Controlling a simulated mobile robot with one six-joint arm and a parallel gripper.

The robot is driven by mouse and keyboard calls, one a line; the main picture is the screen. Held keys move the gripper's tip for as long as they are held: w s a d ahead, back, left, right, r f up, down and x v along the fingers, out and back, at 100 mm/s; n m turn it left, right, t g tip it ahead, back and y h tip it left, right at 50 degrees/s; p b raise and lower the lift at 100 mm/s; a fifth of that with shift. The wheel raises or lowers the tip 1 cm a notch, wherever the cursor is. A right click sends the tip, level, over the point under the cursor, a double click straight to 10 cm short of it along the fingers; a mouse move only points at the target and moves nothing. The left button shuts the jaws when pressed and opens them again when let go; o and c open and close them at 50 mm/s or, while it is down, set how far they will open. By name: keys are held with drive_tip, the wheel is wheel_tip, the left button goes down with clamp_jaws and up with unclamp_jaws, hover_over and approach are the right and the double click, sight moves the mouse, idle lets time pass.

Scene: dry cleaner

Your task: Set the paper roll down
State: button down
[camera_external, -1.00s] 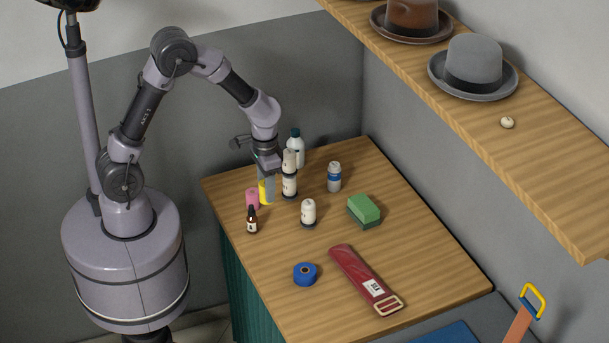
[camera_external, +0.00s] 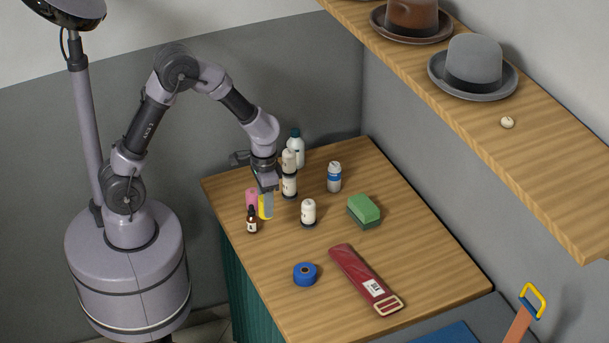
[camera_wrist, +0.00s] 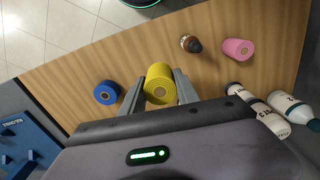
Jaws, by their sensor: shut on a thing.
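The paper roll, yellow (camera_external: 263,209), is between the fingers of my gripper (camera_external: 267,206), at the left part of the wooden table (camera_external: 235,270). In the wrist view the yellow roll (camera_wrist: 159,80) sits squarely between the two grey fingers of my gripper (camera_wrist: 158,92), which is shut on it. One finger hides much of the roll in the external view. The roll is low over the table or on it; I cannot tell whether it touches.
A pink roll (camera_external: 252,197) and a brown bottle (camera_external: 251,222) stand close to the left of the held roll. White bottles (camera_external: 289,186) stand behind and a white jar (camera_external: 308,212) to the right. A blue roll (camera_external: 305,273) lies nearer the front. Bare wood lies between.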

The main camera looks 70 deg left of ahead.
drive_tip(key=s+d+f+m+p, duration=0.1)
drive_tip(key=s+d+f+m, duration=0.1)
drive_tip(key=s+f+m, duration=0.35)
drive_tip(key=w+m, duration=0.1)
drive_tip(key=w, duration=0.4)
drive_tip(key=w+f+b, duration=0.1)
drive_tip(key=w, duration=0.5)
drive_tip(key=w+f+m+b, duration=0.1)
drive_tip(key=w, duration=0.4)
drive_tip(key=shift+w+d+f+m, duration=0.2)
drive_tip(key=shift+d+m, duration=0.15)
drive_tip(key=shift+d, duration=0.05)
drive_tip(key=shift+w+f+b, duration=0.1)
drive_tip(key=shift+w+b, duration=0.05)
drive_tip(key=shift+b, duration=0.15)
drive_tip(key=shift+f+b, duration=0.9)
drive_tip(key=shift+f, duration=0.8)
drive_tip(key=c, duration=1.2)
unclamp_jaws()
